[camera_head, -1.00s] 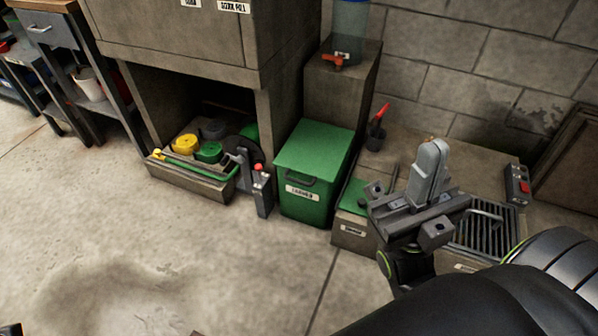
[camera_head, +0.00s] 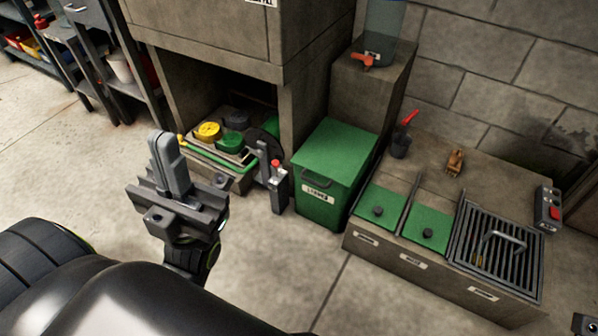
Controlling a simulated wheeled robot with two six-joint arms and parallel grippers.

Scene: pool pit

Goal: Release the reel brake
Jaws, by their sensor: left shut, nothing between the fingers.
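A dark round reel (camera_head: 264,146) stands at the right end of the low tray under the grey cabinet. In front of it is a grey upright bracket with a red-knobbed lever (camera_head: 276,165), which looks like the reel brake. The lever stands about upright. My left gripper (camera_head: 160,142) is shut and empty, its fingers together and pointing up. In the picture it is left of the lever and apart from it. Only a small dark piece at the bottom right corner shows, perhaps part of my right gripper (camera_head: 588,324); its fingers are hidden.
A green lidded bin (camera_head: 333,170) stands just right of the lever. Yellow and green rolls (camera_head: 208,131) lie in the tray. Right of the bin is a low bench (camera_head: 385,255) with green lids and a grate (camera_head: 497,245). The floor (camera_head: 290,270) in front is clear.

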